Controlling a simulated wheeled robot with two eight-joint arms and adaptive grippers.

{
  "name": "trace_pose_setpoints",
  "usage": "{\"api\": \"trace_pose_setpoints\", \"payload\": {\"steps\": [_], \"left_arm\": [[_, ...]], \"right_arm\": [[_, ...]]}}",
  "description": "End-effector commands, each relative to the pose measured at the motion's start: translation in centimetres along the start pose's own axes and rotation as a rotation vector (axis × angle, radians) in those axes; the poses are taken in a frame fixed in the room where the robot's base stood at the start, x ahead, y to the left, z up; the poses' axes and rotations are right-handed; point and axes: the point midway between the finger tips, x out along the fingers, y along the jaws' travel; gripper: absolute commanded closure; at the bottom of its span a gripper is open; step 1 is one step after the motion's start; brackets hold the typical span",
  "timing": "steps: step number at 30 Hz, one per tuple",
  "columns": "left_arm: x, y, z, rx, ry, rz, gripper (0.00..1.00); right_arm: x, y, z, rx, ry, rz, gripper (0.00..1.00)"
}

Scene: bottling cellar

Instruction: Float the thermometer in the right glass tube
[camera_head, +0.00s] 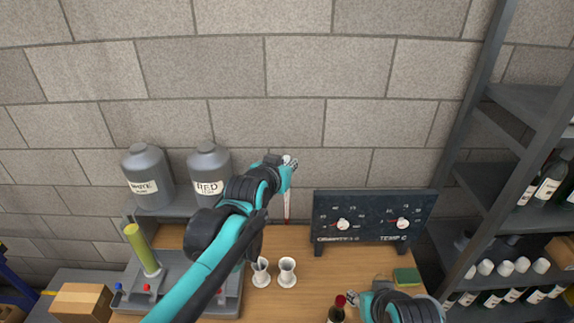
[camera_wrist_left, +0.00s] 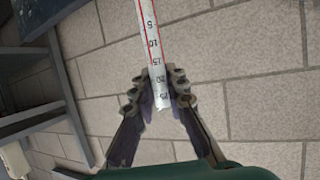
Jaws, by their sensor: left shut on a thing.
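My left gripper (camera_head: 289,163) is raised in front of the block wall and shut on the thermometer (camera_head: 287,205), which hangs down below it. In the left wrist view the thermometer (camera_wrist_left: 152,50) is a white strip with a red line and a number scale, its end between the fingers of my left gripper (camera_wrist_left: 160,88). A tall yellow-green tube (camera_head: 142,248) stands at left on a pale base. Two short pale vessels, a left one (camera_head: 260,272) and a right one (camera_head: 287,272), stand on the bench below the thermometer. My right gripper (camera_head: 356,300) is low at right, its fingers unclear.
Grey WHITE and RED tanks (camera_head: 146,187) (camera_head: 209,185) stand at back left. A dark GRAVITY and TEMP panel (camera_head: 372,217) stands behind the bench (camera_head: 325,275). A red-capped bottle (camera_head: 337,309) and green sponge (camera_head: 407,276) are at right. A bottle shelf (camera_head: 520,150) stands far right.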

Motion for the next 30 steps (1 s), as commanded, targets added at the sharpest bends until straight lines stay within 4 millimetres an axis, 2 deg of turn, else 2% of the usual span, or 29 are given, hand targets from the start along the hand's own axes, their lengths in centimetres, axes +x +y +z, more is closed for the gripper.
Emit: {"api": "trace_pose_setpoints", "payload": {"steps": [21,30], "left_arm": [[-1.8,0.0,-4.4,0.0,0.0,0.0,1.0],[-2.2,0.0,-5.4,0.0,0.0,0.0,1.0]], "right_arm": [[-3.2,0.0,-2.3,0.0,0.0,0.0,0.6],[-3.8,0.0,-2.7,0.0,0.0,0.0,0.6]]}}
